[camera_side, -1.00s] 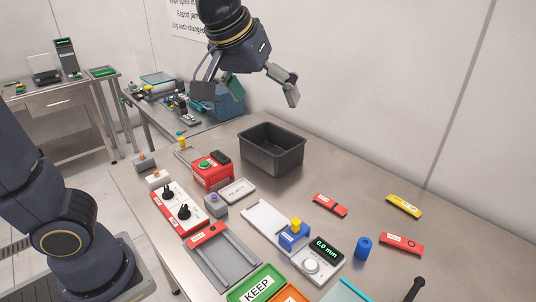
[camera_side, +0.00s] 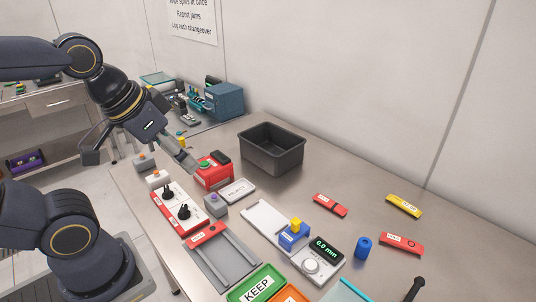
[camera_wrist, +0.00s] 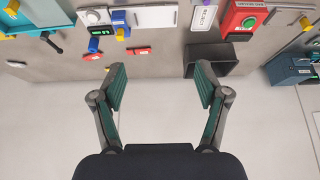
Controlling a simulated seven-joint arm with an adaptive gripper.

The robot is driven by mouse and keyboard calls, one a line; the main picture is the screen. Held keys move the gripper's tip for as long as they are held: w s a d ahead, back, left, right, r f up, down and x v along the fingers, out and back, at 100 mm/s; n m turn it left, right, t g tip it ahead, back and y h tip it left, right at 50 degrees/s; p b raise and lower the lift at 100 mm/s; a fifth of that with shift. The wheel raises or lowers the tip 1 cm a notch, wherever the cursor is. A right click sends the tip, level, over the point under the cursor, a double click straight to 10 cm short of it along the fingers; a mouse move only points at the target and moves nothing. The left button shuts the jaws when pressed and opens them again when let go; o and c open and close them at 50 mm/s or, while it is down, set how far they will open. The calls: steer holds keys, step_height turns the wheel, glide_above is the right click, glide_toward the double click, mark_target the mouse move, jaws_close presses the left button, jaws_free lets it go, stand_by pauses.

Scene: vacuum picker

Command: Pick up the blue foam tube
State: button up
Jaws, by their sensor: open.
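The blue foam tube (camera_side: 364,248) stands upright on the steel table in the side view, right of the grey gauge with the green readout. It also shows small at the upper left of the wrist view (camera_wrist: 94,45), beside a red piece. My gripper (camera_side: 137,158) is at the left end of the table, far from the tube, with its fingers spread wide. In the wrist view my gripper (camera_wrist: 158,72) is open with nothing between its fingertips.
A dark bin (camera_side: 272,148) stands at the back of the table. Red clips (camera_side: 330,205) and a yellow clip (camera_side: 404,205) lie near the tube. The gauge (camera_side: 317,257), a green KEEP tray (camera_side: 256,288) and a red button box (camera_side: 213,172) take up the front and left.

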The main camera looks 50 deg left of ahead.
steer(key=shift+c, duration=0.5)
steer(key=w+r+m+t, duration=0.1)
steer(key=w+r, duration=0.2)
steer(key=r, duration=0.1)
steer(key=m+g+h, duration=0.3)
steer(key=m, duration=0.5)
glide_above(362, 242)
steer(key=s+a, duration=0.3)
steer(key=s, duration=0.1)
step_height(362, 242, down, 17)
steer(key=x, duration=1)
steer(key=shift+a, duration=0.2)
steer(key=x, duration=0.6)
steer(key=shift+s+a, duration=0.1)
steer(key=c, duration=1)
